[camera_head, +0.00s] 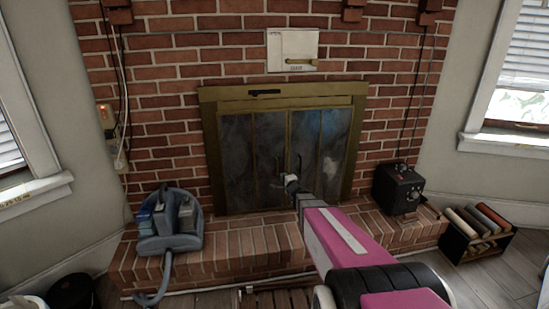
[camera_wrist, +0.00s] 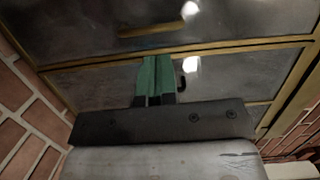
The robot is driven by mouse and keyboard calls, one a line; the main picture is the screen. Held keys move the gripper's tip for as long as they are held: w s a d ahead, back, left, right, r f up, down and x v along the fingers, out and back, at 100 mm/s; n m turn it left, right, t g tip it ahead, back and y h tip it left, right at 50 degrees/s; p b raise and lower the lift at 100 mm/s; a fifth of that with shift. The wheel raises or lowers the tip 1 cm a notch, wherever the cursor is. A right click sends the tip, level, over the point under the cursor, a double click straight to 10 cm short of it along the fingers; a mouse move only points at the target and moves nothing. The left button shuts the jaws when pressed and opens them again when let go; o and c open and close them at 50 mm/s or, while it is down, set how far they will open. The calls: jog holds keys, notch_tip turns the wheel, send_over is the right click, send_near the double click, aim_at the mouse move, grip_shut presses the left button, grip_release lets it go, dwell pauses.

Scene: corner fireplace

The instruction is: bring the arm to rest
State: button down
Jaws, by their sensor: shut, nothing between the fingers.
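My arm (camera_head: 345,240), pink with black and grey parts, reaches forward from the lower right in the head view. My gripper (camera_head: 284,170) is in front of the fireplace's dark glass doors, low and near their middle. In the wrist view my gripper (camera_wrist: 158,62) shows two green fingers side by side, shut with nothing between them. The glass doors (camera_wrist: 90,90) with brass bars fill the view beyond the fingers. A small dark hooked handle (camera_wrist: 182,82) shows just right of the fingers. I cannot tell whether the fingers touch the glass.
The brass fireplace frame (camera_head: 208,135) stands in a brick wall above a raised brick hearth (camera_head: 245,240). A blue-grey caddy (camera_head: 168,225) with a hose sits on the hearth's left. A black box (camera_head: 398,190) and a rack of rolls (camera_head: 478,235) are at right.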

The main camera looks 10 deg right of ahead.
jog(key=s+a+n+g+y, duration=0.3)
jog(key=s+a+n+g, duration=0.25)
jog(key=s, duration=0.25)
jog(key=s+a+n+g+y, duration=0.2)
jog(key=s+a+n+g, duration=0.3)
jog(key=s+n, duration=0.25)
jog(key=s+d+f+g+h, duration=0.1)
jog(key=s+d+g+h, duration=0.2)
jog(key=s, duration=0.5)
jog(key=s+d+f+n+g+h, duration=0.1)
jog(key=s+d+g+h, duration=0.2)
jog(key=s+d+h, duration=0.3)
jog(key=s+d, duration=0.1)
jog(key=s, duration=0.2)
jog(key=shift+s+d+n+g+h, duration=0.15)
jog(key=shift+d+n+g+h, duration=0.15)
jog(key=shift+d+g, duration=0.1)
